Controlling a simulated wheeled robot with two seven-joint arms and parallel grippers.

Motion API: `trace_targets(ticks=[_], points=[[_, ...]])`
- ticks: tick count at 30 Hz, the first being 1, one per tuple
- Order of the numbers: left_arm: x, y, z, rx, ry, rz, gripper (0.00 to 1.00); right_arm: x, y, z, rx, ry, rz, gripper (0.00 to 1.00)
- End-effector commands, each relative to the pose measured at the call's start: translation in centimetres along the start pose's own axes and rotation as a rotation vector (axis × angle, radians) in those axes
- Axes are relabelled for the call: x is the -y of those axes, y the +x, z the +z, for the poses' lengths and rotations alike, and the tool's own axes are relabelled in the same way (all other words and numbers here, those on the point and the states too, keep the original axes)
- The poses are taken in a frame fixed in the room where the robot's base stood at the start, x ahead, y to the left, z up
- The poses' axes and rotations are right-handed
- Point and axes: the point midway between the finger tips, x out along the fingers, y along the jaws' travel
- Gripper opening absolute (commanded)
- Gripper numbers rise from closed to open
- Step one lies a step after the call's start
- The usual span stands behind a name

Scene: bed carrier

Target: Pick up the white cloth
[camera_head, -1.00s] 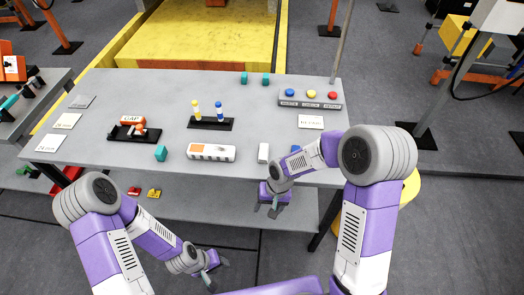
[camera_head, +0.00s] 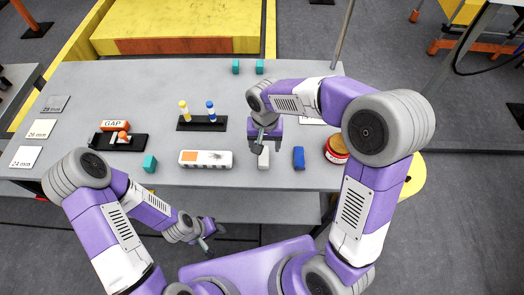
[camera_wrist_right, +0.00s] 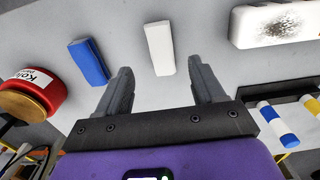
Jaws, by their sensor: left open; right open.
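The white cloth (camera_head: 264,161) is a small white folded block near the front edge of the grey table, and its far end is hidden by my right gripper in the head view. My right gripper (camera_head: 265,139) is open and empty above the table at the cloth. In the right wrist view the cloth (camera_wrist_right: 160,48) lies ahead, roughly centred between the two spread fingertips (camera_wrist_right: 160,72), with no visible contact. My left gripper (camera_head: 208,242) is open and empty, low in front of the table.
A blue folded block (camera_head: 298,158) lies just right of the cloth. A red round tin (camera_head: 337,150) stands farther right. A white eraser-like block (camera_head: 206,159) with an orange patch lies to the left. A black stand (camera_head: 202,124) holds yellow and blue pegs behind it.

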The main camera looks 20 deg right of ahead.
Motion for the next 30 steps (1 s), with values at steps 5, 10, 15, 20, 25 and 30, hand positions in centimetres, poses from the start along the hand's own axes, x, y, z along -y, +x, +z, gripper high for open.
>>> trace_targets(ticks=[5,10,15,20,25,30], points=[[0.2,0.6,0.0,0.001,0.0,0.0,0.43,0.1,1.8,-0.1,0.002,-0.001,0.001,0.68],[0.6,1.4,-0.1,0.0,0.0,0.0,0.43,0.3,4.5,-0.1,0.004,0.001,0.001,0.68],[0.7,1.7,-0.1,0.0,0.0,0.0,0.43,0.3,5.8,-0.2,0.001,0.0,0.0,0.68],[0.6,1.6,-0.1,0.0,0.0,0.0,0.43,0.3,5.7,-0.2,0.0,0.0,0.0,0.68],[0.6,1.6,-0.1,0.0,0.0,0.0,0.43,0.3,5.6,-0.2,0.0,0.0,0.0,0.44],[0.6,1.6,-0.1,0.0,0.0,0.0,0.43,0.3,5.6,-0.2,0.0,0.0,0.0,0.18]])
